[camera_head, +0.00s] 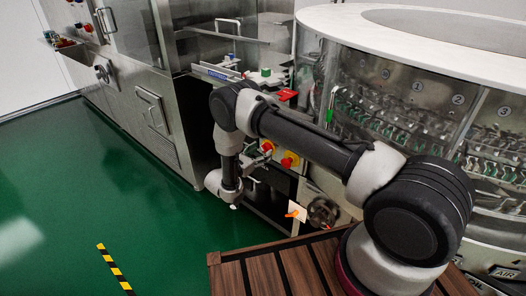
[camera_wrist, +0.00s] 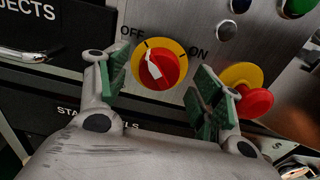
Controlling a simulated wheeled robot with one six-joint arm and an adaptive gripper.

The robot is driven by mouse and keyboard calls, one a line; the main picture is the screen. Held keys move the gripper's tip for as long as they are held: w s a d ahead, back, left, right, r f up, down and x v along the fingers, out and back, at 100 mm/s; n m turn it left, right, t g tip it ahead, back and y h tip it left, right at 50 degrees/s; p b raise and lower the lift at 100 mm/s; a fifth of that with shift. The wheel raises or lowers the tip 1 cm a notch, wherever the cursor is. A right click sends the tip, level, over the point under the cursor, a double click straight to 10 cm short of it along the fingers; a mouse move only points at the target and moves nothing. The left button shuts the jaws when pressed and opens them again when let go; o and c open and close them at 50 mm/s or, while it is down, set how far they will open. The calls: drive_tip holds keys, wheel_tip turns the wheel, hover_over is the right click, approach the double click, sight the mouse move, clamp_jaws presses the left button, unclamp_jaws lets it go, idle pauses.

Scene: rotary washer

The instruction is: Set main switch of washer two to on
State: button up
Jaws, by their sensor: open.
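The main switch (camera_wrist: 168,68) is a red knob on a yellow disc, set in a metal panel. OFF is printed at its upper left and ON at its right. Its white pointer appears to point toward OFF. My gripper (camera_wrist: 158,84) is open, with one green-padded finger on each side of the knob in the wrist view. I cannot tell whether either pad touches it. In the head view the switch (camera_head: 268,146) is a small red and yellow shape beside my gripper (camera_head: 254,158), which is partly hidden by my arm.
A red mushroom button on a yellow base (camera_wrist: 252,100) sits close to the right finger. A black drawer with a metal handle (camera_wrist: 28,54) is at the left. The round washer (camera_head: 400,100) with numbered bays stands at the right. Green floor (camera_head: 100,190) is clear at the left.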

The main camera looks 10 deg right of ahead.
drive_tip(key=shift+x, duration=0.95)
drive_tip(key=c, duration=1)
